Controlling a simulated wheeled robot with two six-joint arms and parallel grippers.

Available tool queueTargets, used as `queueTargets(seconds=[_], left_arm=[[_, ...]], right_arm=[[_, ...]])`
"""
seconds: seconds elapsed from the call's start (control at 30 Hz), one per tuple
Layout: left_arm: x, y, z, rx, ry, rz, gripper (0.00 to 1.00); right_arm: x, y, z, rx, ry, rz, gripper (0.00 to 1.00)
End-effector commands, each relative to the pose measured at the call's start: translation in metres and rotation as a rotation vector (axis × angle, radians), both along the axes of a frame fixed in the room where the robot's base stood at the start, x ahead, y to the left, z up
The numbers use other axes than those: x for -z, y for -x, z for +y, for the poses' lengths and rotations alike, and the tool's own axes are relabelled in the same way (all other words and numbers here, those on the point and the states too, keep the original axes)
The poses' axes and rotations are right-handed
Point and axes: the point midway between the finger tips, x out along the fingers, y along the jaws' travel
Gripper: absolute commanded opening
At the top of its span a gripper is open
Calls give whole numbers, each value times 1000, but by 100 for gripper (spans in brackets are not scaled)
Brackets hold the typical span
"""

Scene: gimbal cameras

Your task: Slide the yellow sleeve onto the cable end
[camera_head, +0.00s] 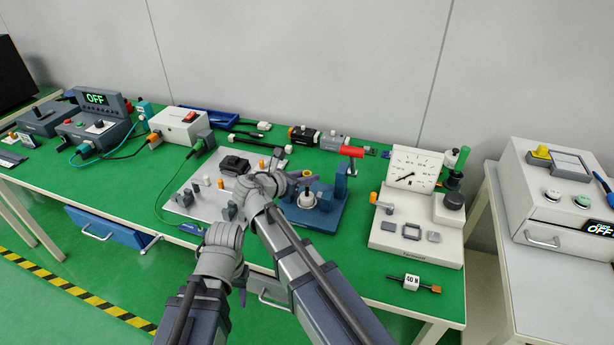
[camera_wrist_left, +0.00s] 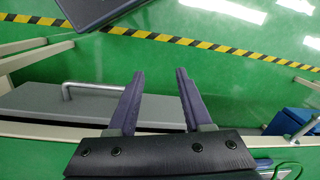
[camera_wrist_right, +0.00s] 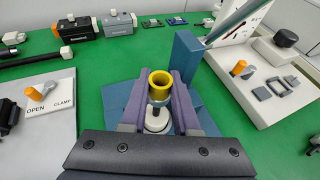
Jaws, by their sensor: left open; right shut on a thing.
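The yellow sleeve (camera_wrist_right: 159,80) is a short hollow ring, upright between the fingers of my right gripper (camera_wrist_right: 160,90), which is shut on it. It sits above a round white base on a blue fixture (camera_wrist_right: 120,95). In the head view my right gripper (camera_head: 290,183) is over that blue fixture, and the sleeve shows small (camera_head: 307,173). My left gripper (camera_wrist_left: 158,72) is open and empty, pointing down past the table's front edge.
The plate's orange clamp lever (camera_wrist_right: 35,94) stands left of the right gripper. A white gauge instrument (camera_head: 412,225) stands right of the blue fixture. Several devices line the table's back.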

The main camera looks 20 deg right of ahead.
Motion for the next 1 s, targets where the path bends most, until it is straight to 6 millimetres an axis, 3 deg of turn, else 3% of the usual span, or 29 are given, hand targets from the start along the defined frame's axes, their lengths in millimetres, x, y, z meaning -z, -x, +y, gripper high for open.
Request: queueTargets(seconds=[1.0], left_arm=[[26, 0, 0, 0, 0, 0, 50]], right_arm=[[26, 0, 0, 0, 0, 0, 0]])
